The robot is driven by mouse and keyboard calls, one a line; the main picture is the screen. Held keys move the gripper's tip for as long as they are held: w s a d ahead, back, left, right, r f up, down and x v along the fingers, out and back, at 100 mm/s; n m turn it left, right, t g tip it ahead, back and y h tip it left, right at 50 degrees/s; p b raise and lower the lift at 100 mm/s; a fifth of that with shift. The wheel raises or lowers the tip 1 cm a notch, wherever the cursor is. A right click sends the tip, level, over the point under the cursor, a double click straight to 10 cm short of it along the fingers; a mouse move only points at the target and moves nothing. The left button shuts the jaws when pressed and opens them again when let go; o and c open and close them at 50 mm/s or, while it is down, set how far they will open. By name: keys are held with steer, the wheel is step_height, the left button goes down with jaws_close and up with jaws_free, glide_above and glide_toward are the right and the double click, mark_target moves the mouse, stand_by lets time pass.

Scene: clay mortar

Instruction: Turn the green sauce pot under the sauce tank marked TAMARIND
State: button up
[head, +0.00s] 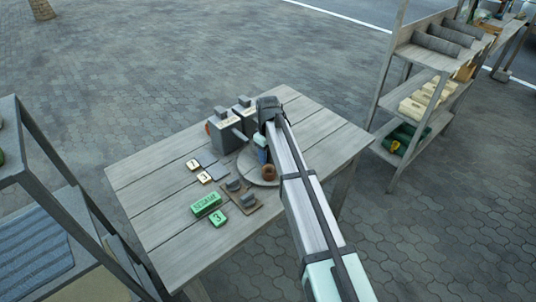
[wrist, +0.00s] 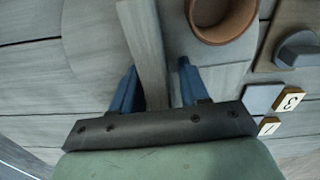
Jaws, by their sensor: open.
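Two grey box-shaped tanks with pale labels stand at the back of the table, a left one (head: 224,133) and a right one (head: 245,115) partly behind my arm; I cannot read the labels. A round grey disc (head: 247,171) lies in front of them, bearing a brown clay pot (head: 270,173), which also shows in the wrist view (wrist: 222,22). I see no green pot for certain. My gripper (head: 262,156) is low over the disc, left of the pot. In the wrist view its blue fingers (wrist: 158,84) are open, with a grey bar (wrist: 143,45) between them.
A green lettered block (head: 206,204), a green tile marked 3 (head: 218,219), and small number tiles (head: 204,178) lie left and in front of the disc. A small board with grey knobs (head: 243,198) is close by. The table's left side is clear. Shelves stand left and right.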

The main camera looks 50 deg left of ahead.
step_height(320, 180, up, 14)
steer(key=shift+f, duration=0.25)
stand_by(0.7)
